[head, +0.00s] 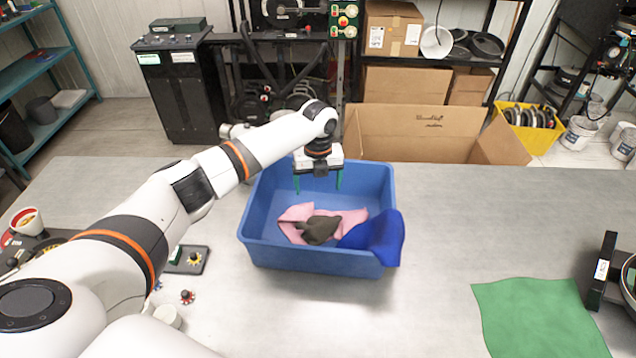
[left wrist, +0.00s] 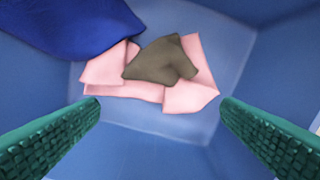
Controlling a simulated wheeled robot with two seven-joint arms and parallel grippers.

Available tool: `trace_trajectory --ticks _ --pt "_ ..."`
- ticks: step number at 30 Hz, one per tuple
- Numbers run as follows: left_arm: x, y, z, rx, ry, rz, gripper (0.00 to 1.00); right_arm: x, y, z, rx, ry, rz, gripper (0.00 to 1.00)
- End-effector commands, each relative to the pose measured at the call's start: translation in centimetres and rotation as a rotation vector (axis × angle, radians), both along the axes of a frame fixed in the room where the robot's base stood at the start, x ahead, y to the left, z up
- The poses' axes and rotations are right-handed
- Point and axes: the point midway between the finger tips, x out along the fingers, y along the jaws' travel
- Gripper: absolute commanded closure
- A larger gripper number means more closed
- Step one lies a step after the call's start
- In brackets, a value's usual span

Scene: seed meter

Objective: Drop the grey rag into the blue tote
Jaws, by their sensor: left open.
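The blue tote (head: 315,260) stands on the grey table. Inside it a dark grey-olive rag (head: 319,230) lies crumpled on top of a pink cloth (head: 297,213). A dark blue cloth (head: 378,238) drapes over the tote's front right corner. My left gripper (head: 318,190) is over the back part of the tote, open and empty, its green fingers apart. In the left wrist view the grey rag (left wrist: 163,62) and pink cloth (left wrist: 202,92) lie beyond the gap between the fingertips (left wrist: 158,100), not touching them. My right gripper is not in view.
A green cloth (head: 540,318) lies flat on the table at the right, near a dark stand (head: 602,270). A small control box (head: 188,260) and a knob (head: 187,296) sit left of the tote. An open cardboard box (head: 420,135) is behind the table.

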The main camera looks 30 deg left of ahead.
Motion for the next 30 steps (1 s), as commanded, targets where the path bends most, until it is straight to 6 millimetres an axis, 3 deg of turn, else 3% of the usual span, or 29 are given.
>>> trace_trajectory --ticks 1,6,20,30 --pt "0.0 0.0 1.0 0.000 0.000 -0.001 0.13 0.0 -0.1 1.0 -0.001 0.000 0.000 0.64" --pt "0.0 0.0 2.5 -0.001 0.001 0.000 0.13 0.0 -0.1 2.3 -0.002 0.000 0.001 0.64" --pt "0.1 0.0 3.1 0.000 -0.001 0.001 0.13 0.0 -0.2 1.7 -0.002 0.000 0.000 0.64" --pt "0.1 0.0 9.6 -0.001 -0.006 -0.001 0.13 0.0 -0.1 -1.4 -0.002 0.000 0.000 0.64"
